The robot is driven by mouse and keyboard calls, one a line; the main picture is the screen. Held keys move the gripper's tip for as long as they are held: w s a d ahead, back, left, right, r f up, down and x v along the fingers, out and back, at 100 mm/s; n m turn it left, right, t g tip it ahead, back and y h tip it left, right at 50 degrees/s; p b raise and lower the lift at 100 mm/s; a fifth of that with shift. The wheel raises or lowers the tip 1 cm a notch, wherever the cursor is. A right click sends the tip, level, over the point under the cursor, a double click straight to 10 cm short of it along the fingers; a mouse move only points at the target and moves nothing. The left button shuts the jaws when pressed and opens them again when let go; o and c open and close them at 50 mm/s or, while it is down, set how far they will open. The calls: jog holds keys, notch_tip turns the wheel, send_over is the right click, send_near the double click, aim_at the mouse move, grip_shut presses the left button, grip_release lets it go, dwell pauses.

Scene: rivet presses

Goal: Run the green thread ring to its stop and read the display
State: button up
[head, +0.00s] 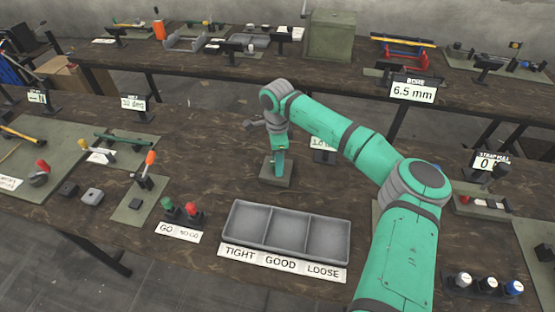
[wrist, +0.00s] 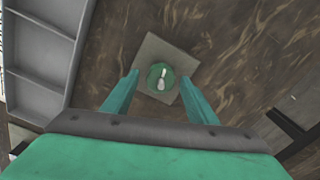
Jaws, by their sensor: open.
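The green thread ring (wrist: 152,75) shows in the wrist view as a round green disc with a pale pin at its middle. It sits on a square grey-beige base plate (wrist: 148,50). The plate (head: 287,183) also shows in the head view, where my gripper hides the ring. My gripper (wrist: 160,78) is open and points down over the plate, one finger on each side of the ring with gaps between. In the head view my gripper (head: 277,164) is just above the plate. A small display (head: 323,144) behind it is partly hidden by my arm; its full reading cannot be told.
A grey three-compartment tray (head: 233,217) labelled TIGHT, GOOD and LOOSE stands in front of the plate; it also shows in the wrist view (wrist: 40,25). Green and red GO/NO GO gauges (head: 190,209) stand to the left. A BORE display (head: 413,91) reads 6.5 mm on the back bench.

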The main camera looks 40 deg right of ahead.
jog(key=c, duration=1.1)
jog(key=shift+o, duration=0.2)
jog(key=shift+m, duration=0.3)
jog(key=m, duration=0.8)
jog(key=shift+a, duration=0.1)
jog(key=m, duration=0.6)
jog(key=shift+a, duration=0.1)
jog(key=m, duration=0.7)
